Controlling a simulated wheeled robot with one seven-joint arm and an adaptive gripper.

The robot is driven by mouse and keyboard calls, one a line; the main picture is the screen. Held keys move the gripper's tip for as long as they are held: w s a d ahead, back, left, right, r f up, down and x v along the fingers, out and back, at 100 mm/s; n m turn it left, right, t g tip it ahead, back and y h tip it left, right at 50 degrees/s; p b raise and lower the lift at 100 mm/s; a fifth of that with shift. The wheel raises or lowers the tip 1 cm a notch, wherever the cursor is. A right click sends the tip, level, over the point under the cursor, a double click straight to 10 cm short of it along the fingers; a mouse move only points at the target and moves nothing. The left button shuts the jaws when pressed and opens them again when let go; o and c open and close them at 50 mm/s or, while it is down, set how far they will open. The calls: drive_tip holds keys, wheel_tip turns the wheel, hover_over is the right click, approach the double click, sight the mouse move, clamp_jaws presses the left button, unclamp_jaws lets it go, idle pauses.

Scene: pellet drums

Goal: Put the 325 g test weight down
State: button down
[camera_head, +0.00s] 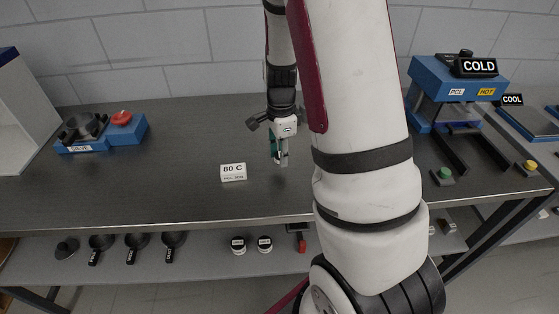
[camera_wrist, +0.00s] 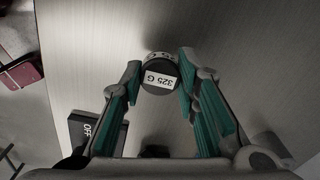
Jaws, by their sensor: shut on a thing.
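The 325 g test weight (camera_wrist: 156,72) is a small dark cylinder with a white label reading 325 G. In the wrist view it sits between the fingertips of my gripper (camera_wrist: 160,68), which is shut on it. In the head view my gripper (camera_head: 280,158) points down over the middle of the grey bench (camera_head: 190,130), right of the 80 C sign. The weight cannot be made out clearly there. Whether its base touches the bench top, I cannot tell.
A blue sieve unit (camera_head: 82,145) is at the left and a blue press (camera_head: 445,95) at the right. A dark OFF block (camera_wrist: 88,130) shows in the wrist view. Bench left of the 80 C block is clear.

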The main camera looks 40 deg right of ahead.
drive_tip(key=shift+w, duration=0.3)
drive_tip(key=shift+f, duration=1.8)
drive_tip(key=shift+f, duration=0.1)
drive_tip(key=c, duration=1.2)
unclamp_jaws()
